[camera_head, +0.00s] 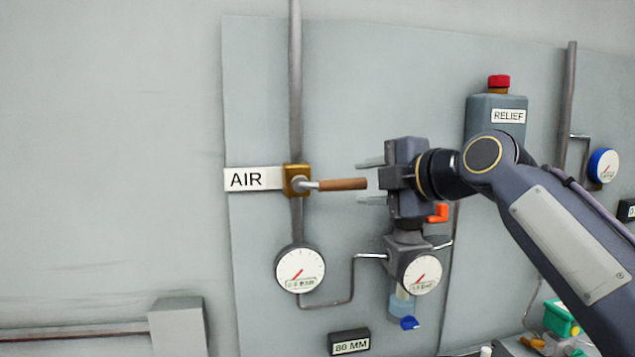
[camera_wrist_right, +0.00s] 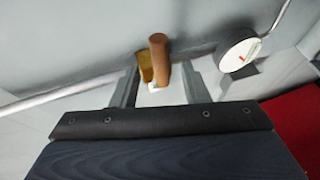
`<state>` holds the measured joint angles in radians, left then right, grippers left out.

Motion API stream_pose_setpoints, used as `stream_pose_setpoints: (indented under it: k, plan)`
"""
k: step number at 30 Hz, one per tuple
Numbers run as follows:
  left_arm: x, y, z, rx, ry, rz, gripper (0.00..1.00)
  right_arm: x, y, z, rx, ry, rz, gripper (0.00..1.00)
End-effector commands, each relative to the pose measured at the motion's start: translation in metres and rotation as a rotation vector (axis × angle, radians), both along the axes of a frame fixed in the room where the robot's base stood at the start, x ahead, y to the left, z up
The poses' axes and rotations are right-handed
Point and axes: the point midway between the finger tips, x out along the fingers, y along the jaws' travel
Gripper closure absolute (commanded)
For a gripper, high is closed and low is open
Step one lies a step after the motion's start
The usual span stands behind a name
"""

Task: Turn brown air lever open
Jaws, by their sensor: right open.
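The brown air lever (camera_head: 343,184) sticks out horizontally to the right from a brass valve body (camera_head: 297,180) on a vertical pipe, beside the AIR label (camera_head: 250,179). My right gripper (camera_head: 368,181) is open, with its two fingers one above the other, pointing left toward the lever's free end. My left gripper is not in view.
A pressure gauge (camera_head: 300,268) hangs below the valve, and a regulator gauge (camera_head: 421,273) sits below my right gripper. An orange-red handle (camera_head: 438,213) is close beside the gripper. A RELIEF canister (camera_head: 496,122) with a red cap is behind my arm.

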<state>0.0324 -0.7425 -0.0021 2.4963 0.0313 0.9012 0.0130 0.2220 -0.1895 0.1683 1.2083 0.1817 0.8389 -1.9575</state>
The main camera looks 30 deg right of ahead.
Motion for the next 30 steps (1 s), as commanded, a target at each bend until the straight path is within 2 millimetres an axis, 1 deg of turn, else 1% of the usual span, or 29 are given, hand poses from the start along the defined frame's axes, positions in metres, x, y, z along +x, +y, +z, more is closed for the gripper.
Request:
stream_pose_setpoints:
  k: [9,13,18,25,26,30]
  plan:
    - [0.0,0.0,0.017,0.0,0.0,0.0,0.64,0.046,0.008,-0.01,0.0,0.004,0.002,0.59]
    - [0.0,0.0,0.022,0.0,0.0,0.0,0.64,0.061,0.011,-0.014,0.0,0.003,0.001,0.59]
    - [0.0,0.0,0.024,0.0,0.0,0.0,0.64,0.07,0.013,-0.018,0.0,0.001,0.001,0.59]
    - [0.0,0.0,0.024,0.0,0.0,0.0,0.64,0.071,0.013,-0.018,0.0,0.001,0.001,0.59]
    - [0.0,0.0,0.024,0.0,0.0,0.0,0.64,0.071,0.013,-0.018,0.0,0.001,0.001,0.61]
    - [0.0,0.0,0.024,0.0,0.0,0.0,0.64,0.071,0.013,-0.018,0.0,0.001,0.001,0.8]
